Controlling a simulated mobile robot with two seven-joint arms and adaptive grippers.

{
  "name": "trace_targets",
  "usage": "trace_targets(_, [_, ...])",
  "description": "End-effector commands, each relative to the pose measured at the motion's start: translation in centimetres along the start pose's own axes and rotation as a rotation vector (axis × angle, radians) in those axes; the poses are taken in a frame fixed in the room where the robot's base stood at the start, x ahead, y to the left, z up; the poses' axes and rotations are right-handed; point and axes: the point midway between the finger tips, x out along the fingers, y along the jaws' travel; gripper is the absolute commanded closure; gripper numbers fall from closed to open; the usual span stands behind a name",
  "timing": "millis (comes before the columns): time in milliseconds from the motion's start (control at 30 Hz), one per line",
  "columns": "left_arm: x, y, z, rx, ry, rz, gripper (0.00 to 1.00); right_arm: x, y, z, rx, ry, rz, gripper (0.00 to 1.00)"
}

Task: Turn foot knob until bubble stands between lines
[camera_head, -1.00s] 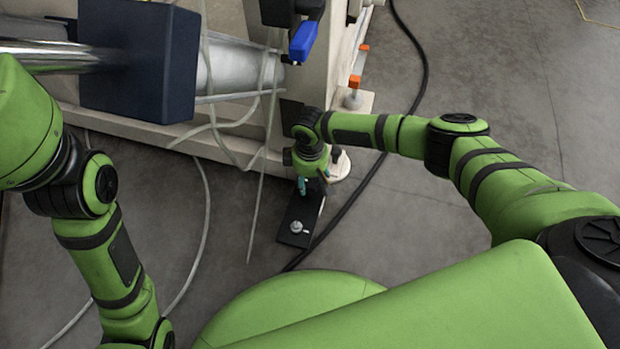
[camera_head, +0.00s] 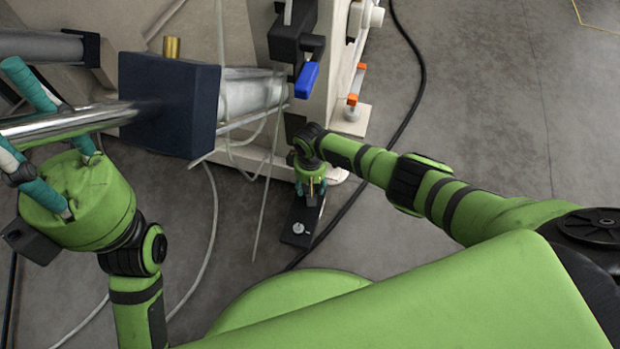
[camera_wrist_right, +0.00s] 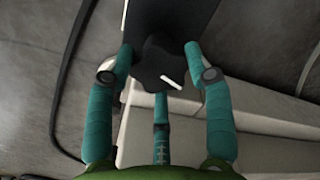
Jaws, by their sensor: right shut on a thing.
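A black lobed foot knob (camera_wrist_right: 160,62) with a white mark shows in the right wrist view, below a dark plate. My right gripper (camera_wrist_right: 159,75) is shut on this knob, with teal fingers around it. In the head view my right gripper (camera_head: 311,192) points down at the machine's foot, and its wrist hides the knob. A clear bar with orange ends (camera_head: 357,84), possibly the level, lies along the machine frame. No bubble or lines can be made out.
The shiny shaft (camera_head: 75,122) runs into a dark blue block (camera_head: 168,105) at the left. A blue-handled part (camera_head: 307,79) hangs above my right wrist. Thin pale hoses dangle nearby. A black cable (camera_head: 408,125) crosses the floor, which is clear at the right.

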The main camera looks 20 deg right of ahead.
Motion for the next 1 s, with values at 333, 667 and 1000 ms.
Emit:
trace_targets(333, [-0.1,0.0,0.0,-0.001,-0.003,-0.001,0.6,0.5,0.0,0.9,0.018,-0.027,0.0,0.44])
trace_targets(667, [-0.1,0.0,0.0,-0.001,-0.002,-0.001,0.6,0.3,0.0,0.6,0.015,-0.017,0.0,0.24])
trace_targets(1000, [-0.1,0.0,0.0,0.0,-0.004,0.0,0.6,-1.0,0.0,0.3,0.015,-0.012,-0.001,0.24])
